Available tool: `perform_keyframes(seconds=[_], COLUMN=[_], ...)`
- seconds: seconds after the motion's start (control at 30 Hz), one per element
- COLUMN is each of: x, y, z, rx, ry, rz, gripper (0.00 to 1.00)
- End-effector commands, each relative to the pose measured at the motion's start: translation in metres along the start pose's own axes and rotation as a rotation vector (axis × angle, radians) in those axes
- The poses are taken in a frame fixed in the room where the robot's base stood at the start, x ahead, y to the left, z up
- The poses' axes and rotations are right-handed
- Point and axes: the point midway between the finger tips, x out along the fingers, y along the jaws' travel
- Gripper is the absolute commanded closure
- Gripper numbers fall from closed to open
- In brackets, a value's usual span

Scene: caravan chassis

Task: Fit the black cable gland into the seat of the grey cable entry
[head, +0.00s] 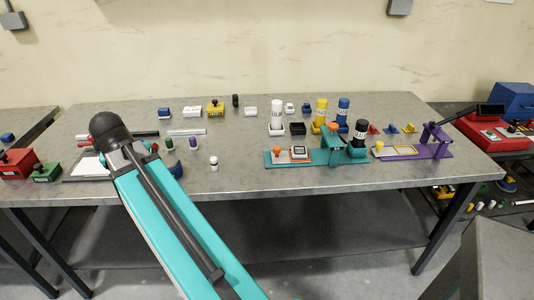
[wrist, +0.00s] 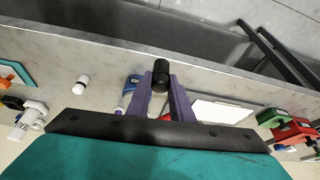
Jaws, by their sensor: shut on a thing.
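In the wrist view, the black cable gland (wrist: 161,70) is a short black cylinder with a rounded end. My gripper (wrist: 161,82) has two purple fingers, shut on the gland and holding it at their tips. In the head view my own arm covers the gripper and the gland, so neither shows clearly there. I cannot pick out the grey cable entry or its seat for certain in either view.
A teal fixture (head: 285,158) and a purple fixture (head: 440,150) stand to the right. Red and green boxes (head: 46,172) stand at the left. The table's (head: 235,181) front middle has free room.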

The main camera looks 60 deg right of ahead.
Motion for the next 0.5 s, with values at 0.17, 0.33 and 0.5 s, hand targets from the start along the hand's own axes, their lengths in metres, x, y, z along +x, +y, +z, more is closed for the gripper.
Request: perform_keyframes(seconds=[0.17, 0.33, 0.5], x=[0.007, 0.013, 0.017], y=[0.047, 0.090, 0.133], z=[-0.015, -0.026, -0.035], rx=[0.105, 0.196, 0.283], ry=[0.000, -0.001, -0.001], rz=[0.044, 0.082, 0.118], gripper=[1.00, 1.00, 1.00])
